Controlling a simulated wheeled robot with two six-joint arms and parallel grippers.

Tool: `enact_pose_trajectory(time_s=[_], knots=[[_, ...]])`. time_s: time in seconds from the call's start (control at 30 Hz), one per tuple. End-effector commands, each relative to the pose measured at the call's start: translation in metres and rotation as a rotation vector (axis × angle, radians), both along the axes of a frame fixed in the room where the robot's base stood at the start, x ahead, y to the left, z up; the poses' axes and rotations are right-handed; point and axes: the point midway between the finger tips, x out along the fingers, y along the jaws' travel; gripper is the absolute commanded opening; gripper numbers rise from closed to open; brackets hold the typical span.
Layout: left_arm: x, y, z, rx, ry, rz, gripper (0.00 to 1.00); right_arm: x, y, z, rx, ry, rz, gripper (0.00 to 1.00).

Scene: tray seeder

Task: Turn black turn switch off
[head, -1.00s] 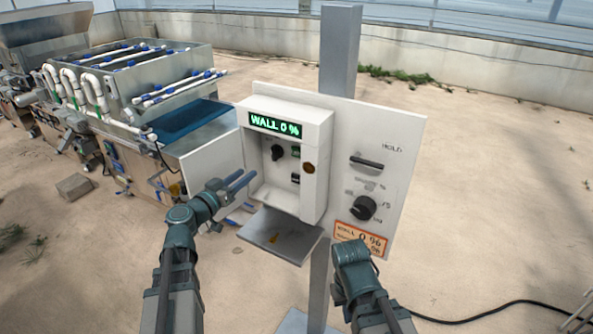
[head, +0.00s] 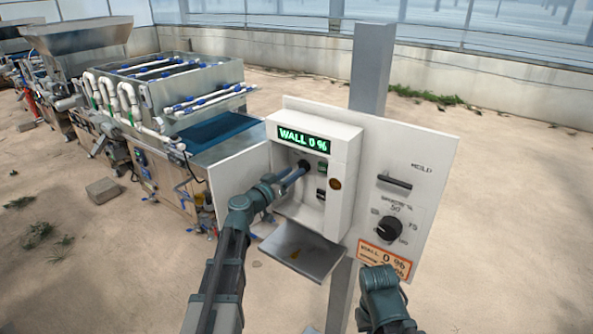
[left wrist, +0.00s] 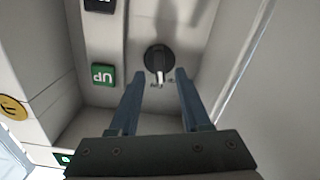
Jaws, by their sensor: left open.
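The black turn switch (head: 304,163) sits on the back wall inside the open white control box (head: 345,190). In the left wrist view the black turn switch (left wrist: 158,57) is round, with a pale pointer facing the bottom of the picture. My left gripper (head: 298,174) reaches into the box, its fingertips close in front of the switch. In the left wrist view the open fingers of my left gripper (left wrist: 158,76) lie either side of the pointer, and contact cannot be told. My right gripper (head: 379,280) is below the panel, its fingers not clearly shown.
A green UP button (left wrist: 103,78) is close beside the left fingers. The box display (head: 304,140) reads WALL 0 %. A second black dial (head: 389,229) and a handle (head: 395,182) are on the outer panel (head: 432,170). An open flap (head: 302,250) juts out below.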

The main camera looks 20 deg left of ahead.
Motion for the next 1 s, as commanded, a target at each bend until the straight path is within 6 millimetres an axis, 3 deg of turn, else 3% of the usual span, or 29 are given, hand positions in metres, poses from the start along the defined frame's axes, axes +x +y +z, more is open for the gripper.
enact_pose_trajectory(time_s=[0.2, 0.57, 0.6, 0.87, 1.0], knots=[[0.021, -0.007, 0.0, 0.0, 0.0, -0.001, 0.47, 0.0, 0.0, 0.0, 0.0, 0.0, 0.0, 0.0], [0.024, -0.009, 0.0, 0.0, 0.0, 0.0, 0.47, 0.0, 0.0, 0.0, 0.0, 0.0, 0.0, 0.0], [0.024, -0.009, 0.0, 0.0, 0.0, 0.0, 0.46, 0.0, 0.0, 0.0, 0.0, 0.0, 0.0, 0.0], [0.024, -0.009, 0.0, 0.0, 0.0, 0.0, 0.0, 0.0, 0.0, 0.0, 0.0, 0.0, 0.0, 0.0], [0.024, -0.009, 0.0, 0.0, 0.0, 0.0, 0.0, 0.0, 0.0, 0.0, 0.0, 0.0, 0.0, 0.0]])
